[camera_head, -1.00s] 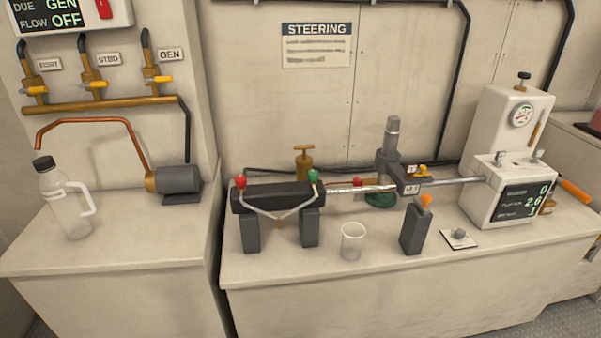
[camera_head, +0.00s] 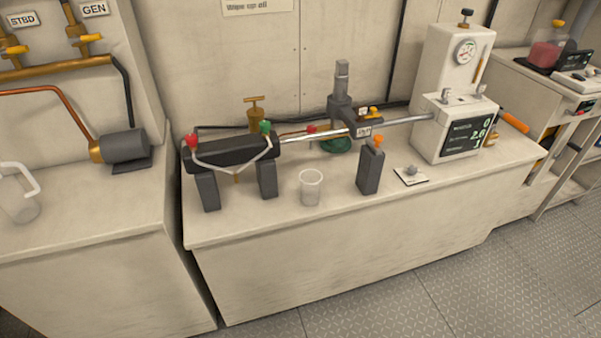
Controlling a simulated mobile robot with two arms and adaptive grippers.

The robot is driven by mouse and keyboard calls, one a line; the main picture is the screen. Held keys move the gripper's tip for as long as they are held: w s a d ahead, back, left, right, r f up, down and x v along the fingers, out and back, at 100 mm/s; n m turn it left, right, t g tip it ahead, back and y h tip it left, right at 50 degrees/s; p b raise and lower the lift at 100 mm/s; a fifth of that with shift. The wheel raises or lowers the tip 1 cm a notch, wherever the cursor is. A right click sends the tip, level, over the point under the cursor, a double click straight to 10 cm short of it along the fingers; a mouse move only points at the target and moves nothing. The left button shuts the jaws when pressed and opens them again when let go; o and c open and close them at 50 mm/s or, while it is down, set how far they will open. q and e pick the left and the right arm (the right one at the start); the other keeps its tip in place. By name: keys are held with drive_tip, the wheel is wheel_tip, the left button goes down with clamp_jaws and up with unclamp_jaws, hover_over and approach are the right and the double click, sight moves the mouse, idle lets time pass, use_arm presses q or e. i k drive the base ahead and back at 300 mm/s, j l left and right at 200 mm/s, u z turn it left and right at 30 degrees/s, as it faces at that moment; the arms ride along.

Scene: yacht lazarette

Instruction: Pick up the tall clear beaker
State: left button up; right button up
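A clear beaker (camera_head: 311,188) stands upright on the middle bench near its front edge. It is between the black cylinder on two grey blocks and a dark grey bottle. It looks empty. A clear jug with a handle (camera_head: 18,195) stands on the left bench, cut off by the left picture edge. Neither of my grippers shows in the head view.
The black cylinder (camera_head: 232,152) has red and green fittings. The dark grey bottle (camera_head: 370,168) has an orange top. A small knob on a white plate (camera_head: 411,175) and a white gauge machine (camera_head: 452,120) stand to the right. The bench front strip and floor (camera_head: 480,290) are clear.

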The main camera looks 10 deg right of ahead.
sight(311, 179)
drive_tip(key=i+j, duration=0.75)
drive_tip(key=i+j+z, duration=0.15)
drive_tip(key=z, duration=0.25)
drive_tip(key=j+z, duration=0.35)
drive_tip(key=i+j+z, duration=0.15)
drive_tip(key=z, duration=0.25)
drive_tip(key=j, duration=0.1)
